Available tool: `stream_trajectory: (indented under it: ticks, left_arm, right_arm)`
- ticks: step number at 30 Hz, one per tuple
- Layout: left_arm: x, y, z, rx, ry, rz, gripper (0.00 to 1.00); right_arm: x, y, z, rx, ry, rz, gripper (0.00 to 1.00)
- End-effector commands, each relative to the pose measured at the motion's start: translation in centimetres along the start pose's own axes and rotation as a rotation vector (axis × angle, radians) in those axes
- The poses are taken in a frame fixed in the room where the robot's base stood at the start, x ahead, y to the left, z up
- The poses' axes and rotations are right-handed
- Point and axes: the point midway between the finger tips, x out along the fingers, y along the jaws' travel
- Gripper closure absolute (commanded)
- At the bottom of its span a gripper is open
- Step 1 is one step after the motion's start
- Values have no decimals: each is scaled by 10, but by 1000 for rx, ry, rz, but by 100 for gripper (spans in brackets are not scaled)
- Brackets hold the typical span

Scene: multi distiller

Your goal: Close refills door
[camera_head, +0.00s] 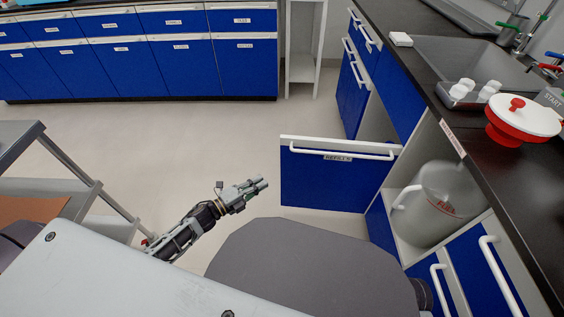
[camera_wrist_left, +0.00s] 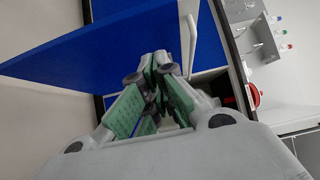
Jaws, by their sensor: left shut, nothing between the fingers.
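The refills door (camera_head: 337,178) is a blue panel with a white bar handle along its top and a "REFILLS" label. It stands swung open from the right-hand counter, so the cabinet opening with a grey jug (camera_head: 443,205) shows. My left gripper (camera_head: 262,184) is shut and empty, a little to the left of the door's free edge and apart from it in the head view. In the left wrist view the fingers (camera_wrist_left: 160,64) point toward the blue door panel (camera_wrist_left: 120,45); its white handle also shows there. I cannot tell if they touch. My right gripper is not in view.
The right counter (camera_head: 480,130) holds a sink, a red-and-white lidded item (camera_head: 518,115) and white bottles in a tray (camera_head: 470,93). Blue cabinets (camera_head: 150,70) line the back wall. A grey cart (camera_head: 85,180) stands at left. The floor between is clear.

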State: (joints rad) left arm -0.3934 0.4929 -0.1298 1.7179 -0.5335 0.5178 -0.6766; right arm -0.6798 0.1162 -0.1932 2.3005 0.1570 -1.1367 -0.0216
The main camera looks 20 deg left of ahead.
Motion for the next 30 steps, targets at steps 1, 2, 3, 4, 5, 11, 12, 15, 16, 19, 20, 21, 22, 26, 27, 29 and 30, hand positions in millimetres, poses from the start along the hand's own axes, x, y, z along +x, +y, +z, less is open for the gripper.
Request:
stream_trajectory:
  ticks: [1,2,3,4,5,11,12,15,16,19,20,21,22,26,27,29,30]
  left_arm:
    - [0,0,0,8,-1,1,100]
    - [0,0,0,11,-1,1,100]
    - [0,0,0,13,-1,1,100]
    - [0,0,0,14,-2,1,100]
    - [0,0,0,14,-2,1,100]
    - [0,0,1,13,-2,2,100]
    - [0,0,1,13,-2,2,100]
    - [2,0,1,12,-2,2,100]
    - [2,1,1,12,-3,2,100]
    - [6,1,1,12,-3,2,100]
    - [8,1,1,12,-3,1,100]
    - [11,1,1,12,-3,1,100]
    - [13,1,1,12,-2,1,100]
    - [23,1,1,13,-3,0,100]
    - [27,1,1,13,-3,1,100]
    - [32,1,1,12,-2,1,100]
    - [35,1,1,13,-2,0,100]
  right_arm:
    - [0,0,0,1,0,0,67]
    - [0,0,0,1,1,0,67]
    - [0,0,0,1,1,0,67]
    - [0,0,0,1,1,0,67]
    - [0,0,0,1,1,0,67]
    - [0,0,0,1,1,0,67]
    - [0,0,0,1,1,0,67]
    - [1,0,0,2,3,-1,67]
    - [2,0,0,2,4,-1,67]
    - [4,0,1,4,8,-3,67]
    - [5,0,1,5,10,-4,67]
    - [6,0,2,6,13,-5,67]
    - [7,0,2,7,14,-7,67]
    - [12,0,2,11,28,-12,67]
    - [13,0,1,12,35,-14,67]
    - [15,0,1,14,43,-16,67]
    - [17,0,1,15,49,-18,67]
